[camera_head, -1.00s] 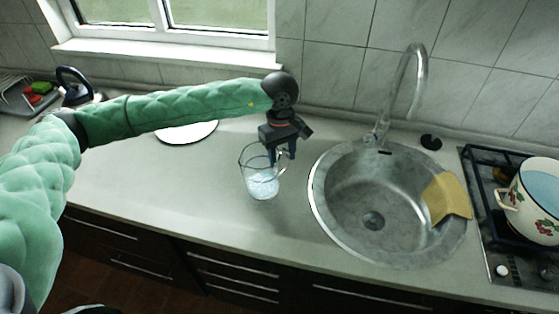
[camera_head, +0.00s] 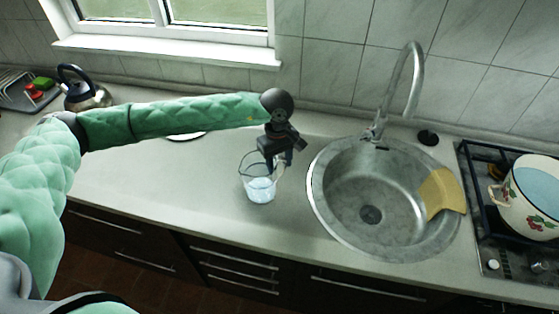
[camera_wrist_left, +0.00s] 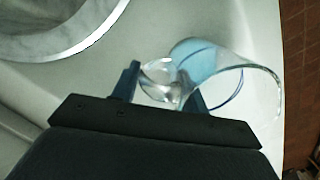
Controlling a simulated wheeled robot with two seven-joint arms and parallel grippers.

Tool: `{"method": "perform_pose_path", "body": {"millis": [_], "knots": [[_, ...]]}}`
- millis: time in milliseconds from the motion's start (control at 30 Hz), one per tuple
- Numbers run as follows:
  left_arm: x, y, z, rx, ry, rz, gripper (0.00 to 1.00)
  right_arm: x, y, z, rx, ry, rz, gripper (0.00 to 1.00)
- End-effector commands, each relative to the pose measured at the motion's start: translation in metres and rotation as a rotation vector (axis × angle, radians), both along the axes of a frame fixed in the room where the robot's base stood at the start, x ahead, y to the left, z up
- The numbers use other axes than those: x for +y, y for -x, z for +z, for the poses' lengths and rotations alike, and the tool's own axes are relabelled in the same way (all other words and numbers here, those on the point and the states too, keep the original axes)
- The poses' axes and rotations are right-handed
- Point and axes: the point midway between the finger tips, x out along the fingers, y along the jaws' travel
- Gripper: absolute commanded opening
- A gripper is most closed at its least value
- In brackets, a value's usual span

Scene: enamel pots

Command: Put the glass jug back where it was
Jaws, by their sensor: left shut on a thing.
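The glass jug (camera_head: 260,188) is clear, with bluish water in its lower part. In the head view it is upright, over the counter left of the sink; I cannot tell whether its base touches the counter. My left gripper (camera_head: 279,160) is at the jug's right side, shut on its handle. In the left wrist view the jug (camera_wrist_left: 212,58) lies just beyond the fingers, and the handle is between the fingertips of my left gripper (camera_wrist_left: 162,85). My right gripper is not in view.
The round metal sink (camera_head: 340,215) with its tall faucet (camera_head: 415,75) is close right of the jug. A yellow cloth (camera_head: 440,193) hangs on its rim. A floral pot (camera_head: 530,205) stands on the stove. A kettle (camera_head: 88,95) is far left. The counter (camera_head: 130,195) left of the jug is clear.

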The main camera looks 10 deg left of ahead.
Motion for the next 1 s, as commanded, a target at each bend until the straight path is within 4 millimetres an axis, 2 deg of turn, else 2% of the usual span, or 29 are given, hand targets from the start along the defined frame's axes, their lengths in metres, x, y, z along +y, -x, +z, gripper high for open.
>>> {"method": "perform_pose_path", "body": {"millis": [400,433,533,1000], "knots": [[0.0,-0.0004,-0.0014,-0.001,0.0,0.0,0.0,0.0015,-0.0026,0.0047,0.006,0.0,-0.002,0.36],[0.0001,-0.0001,-0.0017,0.0,0.0,0.0,0.48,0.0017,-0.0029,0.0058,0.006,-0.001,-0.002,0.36],[0.0001,-0.0001,-0.0016,0.0,0.0,0.0,0.66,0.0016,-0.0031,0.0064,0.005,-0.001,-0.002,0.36],[0.0,0.0,0.0005,0.0,0.0,0.0,0.66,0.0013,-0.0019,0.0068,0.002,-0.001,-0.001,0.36]]}}
